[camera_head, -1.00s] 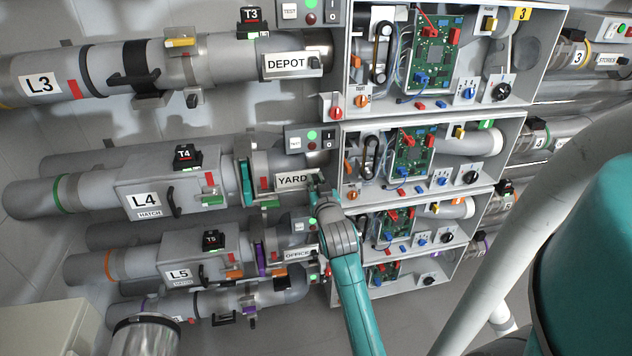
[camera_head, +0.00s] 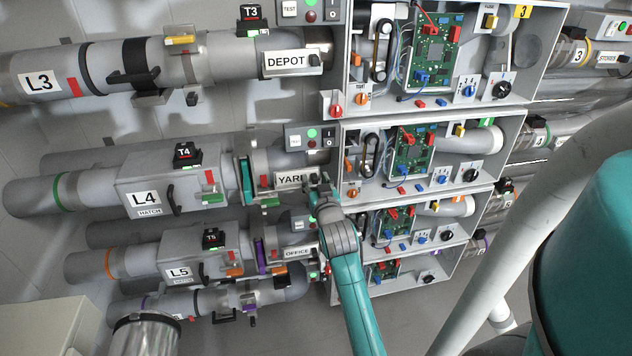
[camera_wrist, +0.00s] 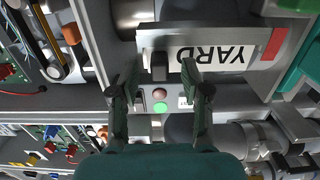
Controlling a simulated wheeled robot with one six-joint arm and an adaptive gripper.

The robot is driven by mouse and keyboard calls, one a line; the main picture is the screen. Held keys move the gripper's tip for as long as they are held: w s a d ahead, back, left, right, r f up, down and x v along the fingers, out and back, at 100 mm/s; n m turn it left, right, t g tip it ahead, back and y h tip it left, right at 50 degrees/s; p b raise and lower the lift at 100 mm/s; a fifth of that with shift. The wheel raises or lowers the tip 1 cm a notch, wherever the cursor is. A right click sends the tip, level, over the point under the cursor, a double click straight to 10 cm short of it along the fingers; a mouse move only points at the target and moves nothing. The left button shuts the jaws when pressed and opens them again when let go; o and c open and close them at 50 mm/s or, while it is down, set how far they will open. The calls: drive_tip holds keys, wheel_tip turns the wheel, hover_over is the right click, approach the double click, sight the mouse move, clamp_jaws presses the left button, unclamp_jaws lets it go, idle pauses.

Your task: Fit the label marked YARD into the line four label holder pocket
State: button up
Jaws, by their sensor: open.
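The white label marked YARD (camera_head: 289,179) is at the line four pipe, right of the L4 hatch (camera_head: 145,200). In the wrist view the YARD label (camera_wrist: 222,55) appears upside down, along a grey holder edge (camera_wrist: 185,37). I cannot tell how deep it sits in the holder pocket. A black tab (camera_wrist: 159,68) stands at the label's end. My gripper (camera_wrist: 160,75) is open, with one finger on each side of the tab and visible gaps. In the head view my gripper (camera_head: 319,186) is at the label's right end and covers part of the last letter.
A panel with a green light (camera_head: 311,134) sits just above the label. An open box with a circuit board (camera_head: 411,150) stands close on the right. The DEPOT label (camera_head: 287,62) is above, and the OFFICE label (camera_head: 297,253) below. A teal clamp (camera_head: 246,181) is left.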

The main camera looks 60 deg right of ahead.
drive_tip(key=shift+s+a, duration=0.1)
drive_tip(key=v, duration=1.1)
drive_tip(key=shift+s+a, duration=0.25)
drive_tip(key=shift+s, duration=0.05)
idle(0.3)
drive_tip(key=s+a+f+n+t+y, duration=0.15)
drive_tip(key=a+f, duration=0.25)
drive_tip(key=a, duration=0.4)
drive_tip(key=s+a+f+n+t+y, duration=0.1)
drive_tip(key=s+a+f+n+y, duration=0.2)
drive_tip(key=a, duration=0.4)
drive_tip(key=s+a+f+n+t+y, duration=0.15)
drive_tip(key=a+f, duration=0.25)
drive_tip(key=a, duration=0.4)
drive_tip(key=s+a+n+y, duration=0.4)
drive_tip(key=s+a+y, duration=0.3)
drive_tip(key=s+a, duration=0.5)
drive_tip(key=s, duration=0.4)
drive_tip(key=shift+s+f, duration=0.25)
drive_tip(key=shift+f, duration=0.1)
drive_tip(key=shift+a, duration=0.15)
